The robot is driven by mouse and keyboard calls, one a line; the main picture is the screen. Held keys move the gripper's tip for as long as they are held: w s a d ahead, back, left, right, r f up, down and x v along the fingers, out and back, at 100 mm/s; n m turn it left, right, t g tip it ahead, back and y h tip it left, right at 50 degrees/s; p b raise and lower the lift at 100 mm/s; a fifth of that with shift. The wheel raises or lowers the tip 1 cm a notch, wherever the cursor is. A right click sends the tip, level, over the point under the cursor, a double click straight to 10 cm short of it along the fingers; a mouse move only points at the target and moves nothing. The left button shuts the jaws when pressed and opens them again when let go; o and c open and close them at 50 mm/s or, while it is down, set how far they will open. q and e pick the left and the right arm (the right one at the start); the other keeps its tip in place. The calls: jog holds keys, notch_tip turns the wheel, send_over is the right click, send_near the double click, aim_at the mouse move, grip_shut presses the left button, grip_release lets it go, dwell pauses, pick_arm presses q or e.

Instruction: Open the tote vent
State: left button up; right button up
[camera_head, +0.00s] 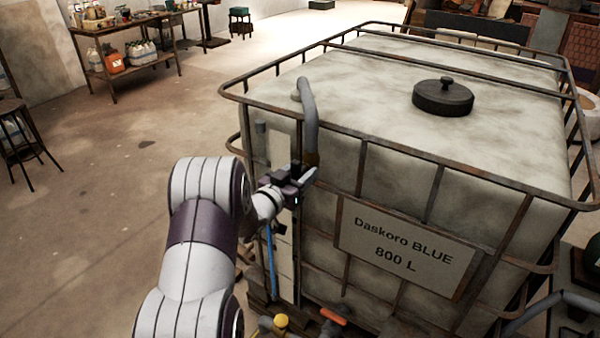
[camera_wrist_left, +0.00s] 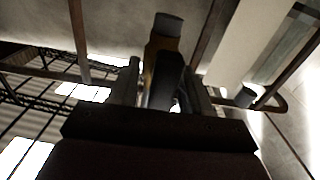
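The tote (camera_head: 480,160) is a large pale tank in a rusty cage, with a sign (camera_head: 398,247) reading "Daskoro BLUE 800 L". A black round lid with a knob (camera_head: 443,96) sits on its top. A grey bent pipe (camera_head: 308,110) comes over its near left corner. My left gripper (camera_head: 298,182) is at that corner, just below the pipe's lower end. In the left wrist view, a dark and yellow piece (camera_wrist_left: 166,62), perhaps the vent's handle, stands between the fingers (camera_wrist_left: 165,88). Narrow gaps seem to show beside it. My right gripper is out of view.
Cage rails (camera_head: 300,65) surround the tote's top and sides. An orange handle (camera_head: 333,317) and a yellow knob (camera_head: 281,321) show low in front. A shelf table (camera_head: 130,50) with bottles stands far left. The floor (camera_head: 120,180) on the left is mostly clear.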

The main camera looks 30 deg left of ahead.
pick_arm(q)
jog(key=s+a+b, duration=0.1)
jog(key=s+b, duration=0.1)
jog(key=s, duration=1)
jog(key=shift+s, duration=0.35)
